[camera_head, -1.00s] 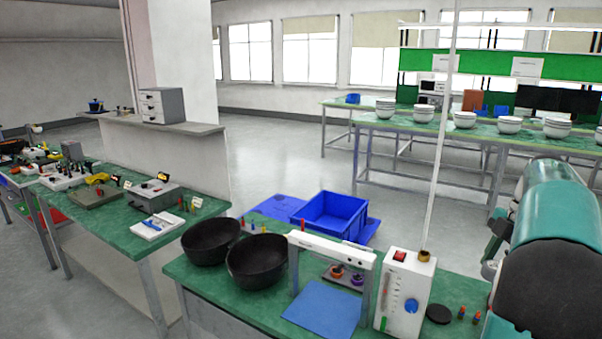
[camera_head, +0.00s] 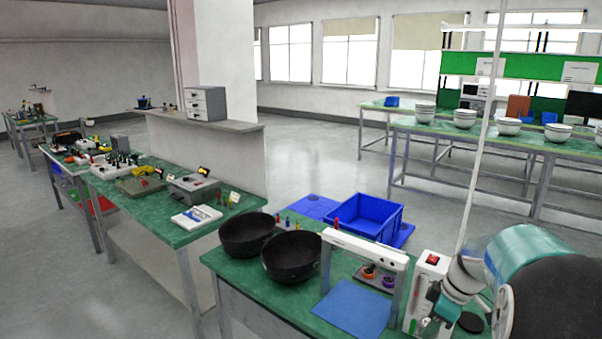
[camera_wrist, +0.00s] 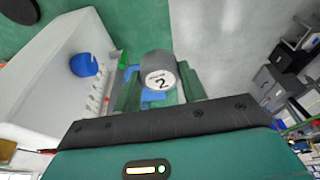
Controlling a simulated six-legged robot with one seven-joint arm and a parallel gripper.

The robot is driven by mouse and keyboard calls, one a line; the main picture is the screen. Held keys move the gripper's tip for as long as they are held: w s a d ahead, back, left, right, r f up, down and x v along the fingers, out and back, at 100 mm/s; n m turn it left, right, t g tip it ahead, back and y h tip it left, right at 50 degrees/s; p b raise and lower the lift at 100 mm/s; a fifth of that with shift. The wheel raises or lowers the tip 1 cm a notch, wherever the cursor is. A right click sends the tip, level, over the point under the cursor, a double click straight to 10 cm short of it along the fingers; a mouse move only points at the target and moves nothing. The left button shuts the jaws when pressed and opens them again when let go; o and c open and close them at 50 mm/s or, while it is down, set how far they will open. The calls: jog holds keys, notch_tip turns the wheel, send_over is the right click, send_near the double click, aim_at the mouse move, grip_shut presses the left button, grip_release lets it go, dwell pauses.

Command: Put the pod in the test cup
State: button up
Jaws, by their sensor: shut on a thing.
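A grey cylinder (camera_wrist: 158,62) with a white end face marked "2", probably the pod, is between the fingers of my gripper (camera_wrist: 158,88) in the wrist view. My gripper is shut on it. In the head view my gripper (camera_head: 432,308) is in front of the white box (camera_head: 420,285) with a red switch, at the bench's right. The box, with a blue knob, is left of my gripper in the wrist view (camera_wrist: 60,70). I cannot tell which thing is the test cup. An orange ring (camera_head: 369,271) and a purple ring (camera_head: 389,281) sit on a grey plate.
A black disc (camera_head: 471,322) lies right of the white box.

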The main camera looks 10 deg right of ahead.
jog(key=w+a+f+m+h, duration=0.1)
jog(key=w+a+f+m, duration=0.3)
jog(key=a+f, duration=0.7)
jog(key=w+a+f+m+h, duration=0.1)
jog(key=w+a+f+m, duration=0.3)
jog(key=w+a+f, duration=0.3)
jog(key=a+f, duration=0.4)
jog(key=a, duration=0.2)
jog(key=shift+w+m+t, duration=0.35)
jog(key=shift+m+t, duration=0.05)
jog(key=shift+a+f, duration=0.1)
jog(key=shift+a, duration=0.1)
